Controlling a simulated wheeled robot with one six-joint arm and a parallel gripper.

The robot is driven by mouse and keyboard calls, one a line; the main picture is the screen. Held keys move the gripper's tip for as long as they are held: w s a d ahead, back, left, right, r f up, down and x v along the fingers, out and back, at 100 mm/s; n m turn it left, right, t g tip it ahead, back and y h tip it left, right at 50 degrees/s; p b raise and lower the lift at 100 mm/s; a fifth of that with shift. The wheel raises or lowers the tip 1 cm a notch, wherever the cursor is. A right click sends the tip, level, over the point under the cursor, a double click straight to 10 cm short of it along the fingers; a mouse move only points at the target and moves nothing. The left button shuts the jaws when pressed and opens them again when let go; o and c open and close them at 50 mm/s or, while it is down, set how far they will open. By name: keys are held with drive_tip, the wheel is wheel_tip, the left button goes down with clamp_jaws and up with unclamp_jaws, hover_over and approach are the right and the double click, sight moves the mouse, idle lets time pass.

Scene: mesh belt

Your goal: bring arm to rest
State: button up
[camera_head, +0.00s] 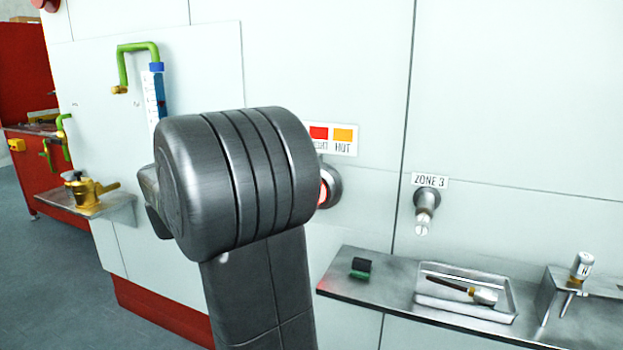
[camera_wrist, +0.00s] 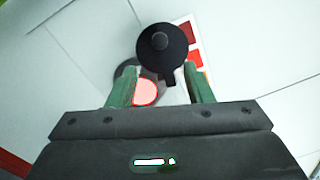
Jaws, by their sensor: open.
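My gripper (camera_wrist: 160,68) shows in the wrist view with its two green fingers apart. It faces the pale wall panel. A round black knob-like part (camera_wrist: 162,45) shows at and past the fingertips; I cannot tell whether the fingers touch it. A red-lit round button (camera_wrist: 145,92) in a grey ring shows between the fingers. In the head view my dark arm (camera_head: 235,185) stands in front of the panel and hides the gripper and most of that button, whose lit edge (camera_head: 323,190) shows at its right.
A metal shelf (camera_head: 390,305) at the right bears a small black-and-green block (camera_head: 361,268), a tray (camera_head: 425,300) with a brush-like tool (camera_head: 468,290), and a bracket holding another tool (camera_head: 580,268). A ZONE 3 key-like fitting (camera_head: 424,212) sticks out above. Green pipework (camera_head: 122,65) is at the left.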

drive_tip(key=p+x, duration=0.1)
drive_tip(key=x, duration=1.1)
drive_tip(key=shift+w, duration=0.25)
drive_tip(key=shift+w+d+f, duration=0.1)
drive_tip(key=shift+w+f, duration=0.1)
drive_tip(key=shift+w, duration=0.05)
drive_tip(key=shift+s+f+n, duration=0.1)
drive_tip(key=shift+f+n, duration=0.25)
drive_tip(key=shift+n, duration=0.25)
